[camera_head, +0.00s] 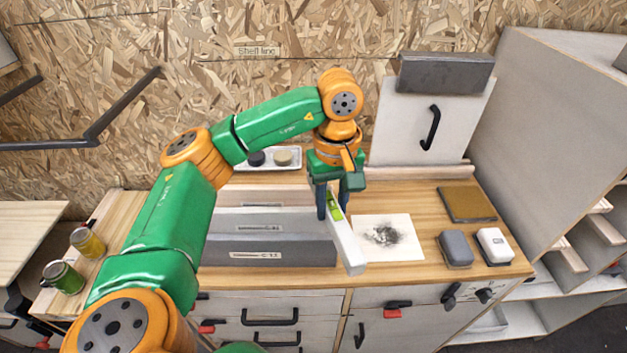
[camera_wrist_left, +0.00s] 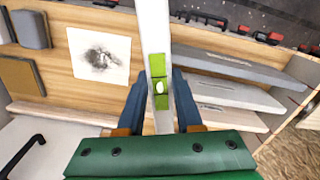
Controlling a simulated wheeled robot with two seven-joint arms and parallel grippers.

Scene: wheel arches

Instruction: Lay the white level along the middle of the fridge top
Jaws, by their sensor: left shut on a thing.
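The white level (camera_head: 345,240) is a long white bar with a green vial window. My left gripper (camera_head: 333,207) is shut on it near the green window and holds it tilted, its lower end toward the counter front. In the left wrist view the level (camera_wrist_left: 154,35) runs up from between the fingers of my left gripper (camera_wrist_left: 160,100). I cannot tell whether its far end touches anything. A white panel with a black handle (camera_head: 405,125) stands at the back of the counter with a dark grey block (camera_head: 445,73) on top; I cannot tell whether it is the fridge. My right gripper is out of view.
The wooden counter (camera_head: 420,205) carries a smudged white sheet (camera_head: 388,237), a brown pad (camera_head: 466,204), a grey block (camera_head: 455,249) and a white block (camera_head: 494,246). Long grey labelled slabs (camera_head: 270,250) lie left of the level. Two jars stand at far left.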

